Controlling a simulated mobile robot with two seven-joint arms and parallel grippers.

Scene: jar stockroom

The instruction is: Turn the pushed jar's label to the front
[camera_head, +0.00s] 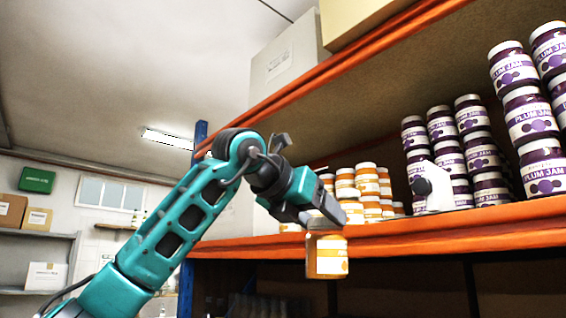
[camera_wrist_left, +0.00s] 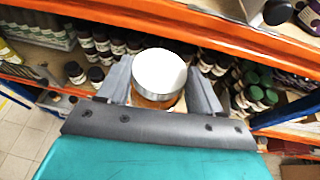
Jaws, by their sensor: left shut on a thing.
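An orange jar (camera_head: 328,257) with a white and orange label hangs from my left gripper (camera_head: 318,216) in the head view, in front of the orange shelf edge. In the left wrist view its pale lid (camera_wrist_left: 159,72) sits between the two fingers of my left gripper (camera_wrist_left: 162,88), which is shut on it. Part of the label faces the head camera; its print is too small to read. The jar looks upright and clear of the shelf. My right gripper is not in view.
Orange jars (camera_head: 367,184) stand on the shelf (camera_head: 420,228) behind the gripper. Stacked plum jam jars (camera_head: 528,113) stand to the right, beside a white object (camera_head: 432,186). Boxes (camera_head: 286,62) sit above. A blue post (camera_head: 187,240) stands left of the shelf.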

